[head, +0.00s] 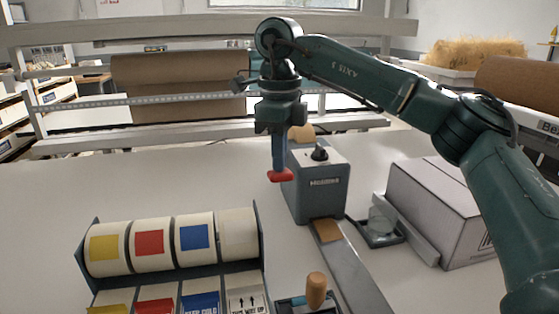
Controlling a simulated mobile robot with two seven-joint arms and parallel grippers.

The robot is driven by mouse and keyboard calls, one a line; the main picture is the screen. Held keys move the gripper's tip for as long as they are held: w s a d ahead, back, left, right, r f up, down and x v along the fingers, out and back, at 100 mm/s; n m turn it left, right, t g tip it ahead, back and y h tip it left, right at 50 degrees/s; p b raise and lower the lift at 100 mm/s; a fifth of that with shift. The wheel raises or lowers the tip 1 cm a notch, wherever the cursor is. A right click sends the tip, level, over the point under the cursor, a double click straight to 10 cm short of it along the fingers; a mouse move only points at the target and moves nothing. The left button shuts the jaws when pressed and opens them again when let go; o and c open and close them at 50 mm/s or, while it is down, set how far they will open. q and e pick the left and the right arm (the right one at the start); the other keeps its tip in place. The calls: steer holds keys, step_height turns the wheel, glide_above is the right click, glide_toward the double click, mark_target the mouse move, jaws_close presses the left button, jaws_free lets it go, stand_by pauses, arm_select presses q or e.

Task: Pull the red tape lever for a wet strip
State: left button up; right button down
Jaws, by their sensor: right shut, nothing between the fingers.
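The grey tape dispenser (322,197) stands on the white bench, with a dark knob on its pale top. The red lever (280,176) shows its red grip at the dispenser's left side. My right gripper (279,165) points down with its fingers shut, their tips right at the red grip. Whether they touch it or only overlap it in the picture, I cannot tell. The rest of the lever is hidden. A short brown tape end (327,231) shows at the dispenser's front, above a grey metal strip (357,277). My left gripper is not in view.
A label rack (262,228) with yellow, red, blue and plain rolls stands front left. A wooden-handled tool (316,289) is at the front. A pale carton (437,204) and a small clear container (382,220) are to the right. The bench left of the dispenser is clear.

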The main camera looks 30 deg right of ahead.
mark_target(280, 178)
steer(key=shift+f, duration=0.45)
steer(key=shift+f+b, duration=1.25)
steer(key=shift+f, duration=0.95)
steer(key=shift+f, duration=0.2)
